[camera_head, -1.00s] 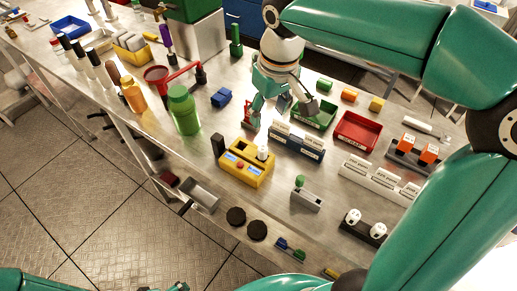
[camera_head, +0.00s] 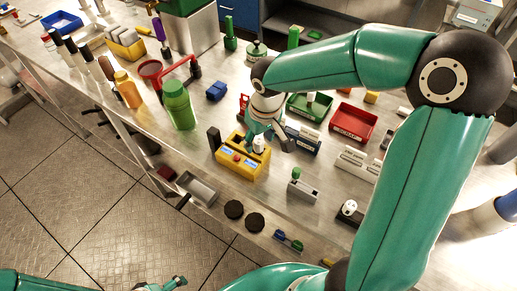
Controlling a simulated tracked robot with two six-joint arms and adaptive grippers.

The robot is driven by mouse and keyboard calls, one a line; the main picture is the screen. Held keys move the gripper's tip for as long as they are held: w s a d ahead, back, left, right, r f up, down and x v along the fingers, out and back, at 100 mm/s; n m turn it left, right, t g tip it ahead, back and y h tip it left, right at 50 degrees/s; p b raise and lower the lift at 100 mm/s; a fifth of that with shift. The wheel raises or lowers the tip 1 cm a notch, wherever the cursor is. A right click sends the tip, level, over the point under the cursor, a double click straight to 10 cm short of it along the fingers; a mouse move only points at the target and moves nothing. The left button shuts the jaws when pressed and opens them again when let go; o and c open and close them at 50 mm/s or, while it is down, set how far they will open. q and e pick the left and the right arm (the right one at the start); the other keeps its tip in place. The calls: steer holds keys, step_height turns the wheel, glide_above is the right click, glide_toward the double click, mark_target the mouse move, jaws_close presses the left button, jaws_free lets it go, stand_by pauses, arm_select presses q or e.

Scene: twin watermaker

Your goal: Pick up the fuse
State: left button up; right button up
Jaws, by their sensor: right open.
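A small white cylinder, which looks like the fuse (camera_head: 258,143), stands upright in the yellow tester-like box (camera_head: 238,160) in the middle of the bench. My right gripper (camera_head: 267,143) is open and points down right at the white cylinder, with a finger on either side of it in the picture. I cannot tell whether the fingers touch it. The gripper partly hides the back of the yellow box. My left gripper (camera_head: 168,284) shows only in part at the bottom edge, and its jaws are unclear.
Behind the gripper are a blue labelled holder (camera_head: 304,139), a green bin (camera_head: 311,104) and a red bin (camera_head: 353,121). A grey block with a green knob (camera_head: 302,188) stands front right. A green bottle (camera_head: 179,105) stands left. My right arm covers the bench's right side.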

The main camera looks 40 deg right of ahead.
steer(key=shift+w+f, duration=0.2)
steer(key=shift+f, duration=0.9)
jaws_close()
steer(key=shift+r, duration=0.1)
